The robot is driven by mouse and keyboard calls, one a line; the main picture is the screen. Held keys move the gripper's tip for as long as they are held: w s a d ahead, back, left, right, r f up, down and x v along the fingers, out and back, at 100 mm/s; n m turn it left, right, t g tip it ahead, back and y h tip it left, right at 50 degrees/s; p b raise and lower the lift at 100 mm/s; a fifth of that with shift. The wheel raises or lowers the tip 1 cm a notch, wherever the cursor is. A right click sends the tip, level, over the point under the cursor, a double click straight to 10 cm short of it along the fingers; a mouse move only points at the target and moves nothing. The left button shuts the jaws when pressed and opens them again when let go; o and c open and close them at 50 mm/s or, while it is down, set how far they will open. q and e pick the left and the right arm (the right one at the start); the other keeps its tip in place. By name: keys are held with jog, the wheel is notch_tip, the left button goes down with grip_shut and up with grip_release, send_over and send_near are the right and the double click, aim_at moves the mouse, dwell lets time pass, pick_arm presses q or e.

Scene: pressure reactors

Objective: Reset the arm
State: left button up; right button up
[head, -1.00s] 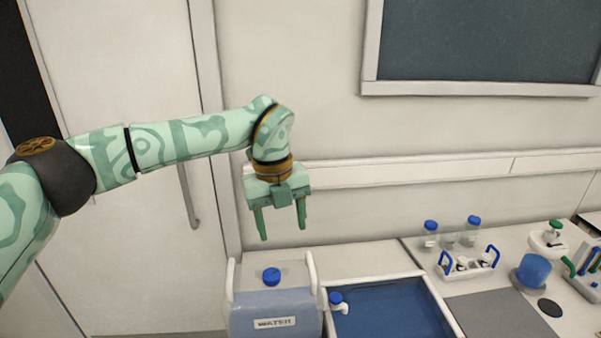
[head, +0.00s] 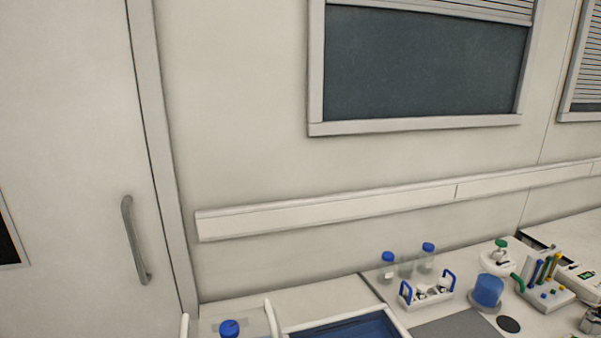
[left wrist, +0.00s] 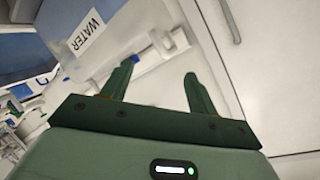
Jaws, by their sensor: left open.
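My left arm is out of the head view. My left gripper (left wrist: 160,85) shows in the left wrist view with its two green fingers spread apart and nothing between them. Beyond the fingers are the water container with its WATER label (left wrist: 87,31), the wall and the door. The container's top and blue cap (head: 229,327) show at the bottom edge of the head view. My right gripper is in neither view.
The bench holds a blue basin (head: 350,329), a white carrier with blue handles (head: 427,292), two blue-capped bottles, a blue cup (head: 487,291) and a tool rack (head: 545,281). A door with a handle (head: 135,240) is at left. The space before the wall is clear.

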pick_arm(q)
jog(key=s+a+f+g+y, duration=0.3)
jog(key=s+a+f+g, duration=0.45)
jog(key=s, duration=0.55)
jog(key=s+d+f+g+h+b, duration=0.1)
jog(key=s+d+f+h+b, duration=0.15)
jog(key=f, duration=1.45)
jog(key=s+d+f+g+h+b, duration=0.1)
jog(key=s+f+g+b, duration=0.15)
jog(key=f, duration=1.35)
jog(key=s+f+n+g+h+b, duration=0.1)
jog(key=s+f+n+g+b, duration=0.1)
jog(key=s+f, duration=1.7)
jog(key=shift+s+a+n+b, duration=0.35)
jog(key=shift+s+n+b, duration=0.15)
jog(key=shift+n+b, duration=0.45)
